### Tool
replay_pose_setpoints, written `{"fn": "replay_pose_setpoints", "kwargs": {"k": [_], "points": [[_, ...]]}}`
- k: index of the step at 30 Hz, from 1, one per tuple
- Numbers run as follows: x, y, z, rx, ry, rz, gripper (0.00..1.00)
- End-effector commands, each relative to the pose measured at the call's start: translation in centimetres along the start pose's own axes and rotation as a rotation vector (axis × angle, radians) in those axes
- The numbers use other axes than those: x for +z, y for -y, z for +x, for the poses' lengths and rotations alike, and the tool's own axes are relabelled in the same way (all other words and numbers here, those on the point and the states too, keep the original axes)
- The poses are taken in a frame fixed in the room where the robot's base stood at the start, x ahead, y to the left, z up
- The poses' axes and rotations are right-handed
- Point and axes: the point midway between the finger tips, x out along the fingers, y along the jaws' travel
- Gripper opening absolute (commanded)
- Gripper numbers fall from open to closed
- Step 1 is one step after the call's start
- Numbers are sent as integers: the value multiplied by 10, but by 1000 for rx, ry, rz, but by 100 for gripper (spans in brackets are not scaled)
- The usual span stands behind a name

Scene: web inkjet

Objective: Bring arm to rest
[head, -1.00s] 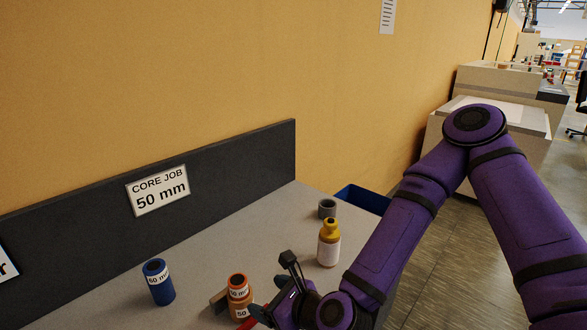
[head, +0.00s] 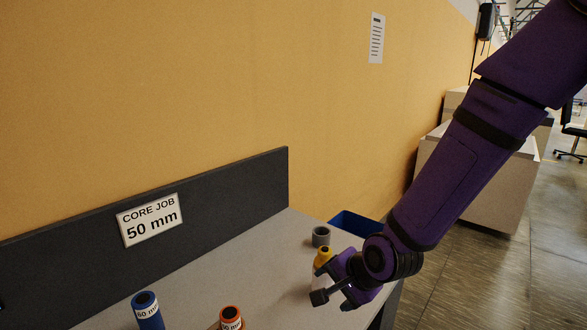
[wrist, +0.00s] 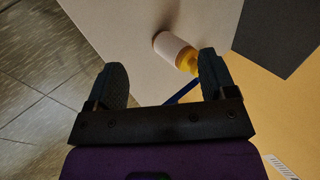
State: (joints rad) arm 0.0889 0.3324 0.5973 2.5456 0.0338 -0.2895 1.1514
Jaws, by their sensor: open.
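My purple arm reaches in from the upper right in the head view. My gripper (head: 333,293) hangs over the right end of the bench, in front of the yellow-capped bottle (head: 322,258) and hiding much of it. In the wrist view my gripper (wrist: 163,85) has its two dark fingers wide apart with nothing between them. The bottle (wrist: 172,46) shows there beyond the right finger, with its white body and yellow top. I cannot tell how close the gripper is to it.
The grey bench (head: 255,255) holds a blue core (head: 148,311), an orange core (head: 230,318) and a small grey cup (head: 321,236). A dark back panel (head: 230,188) carries a "CORE JOB 50 mm" sign (head: 150,220). A blue bin (head: 355,223) stands past the bench end.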

Motion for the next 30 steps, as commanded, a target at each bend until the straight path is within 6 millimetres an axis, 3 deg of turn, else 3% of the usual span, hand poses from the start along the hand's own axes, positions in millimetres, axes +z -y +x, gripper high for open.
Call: {"fn": "replay_pose_setpoints", "kwargs": {"k": [6, 15, 23, 30], "points": [[-34, 2, -56, 92, -98, -211, 77], [-63, -4, -144, 224, -181, -440, 77], [-69, -19, -228, 319, -207, -596, 77], [-58, -43, -302, 372, -193, -719, 77]]}}
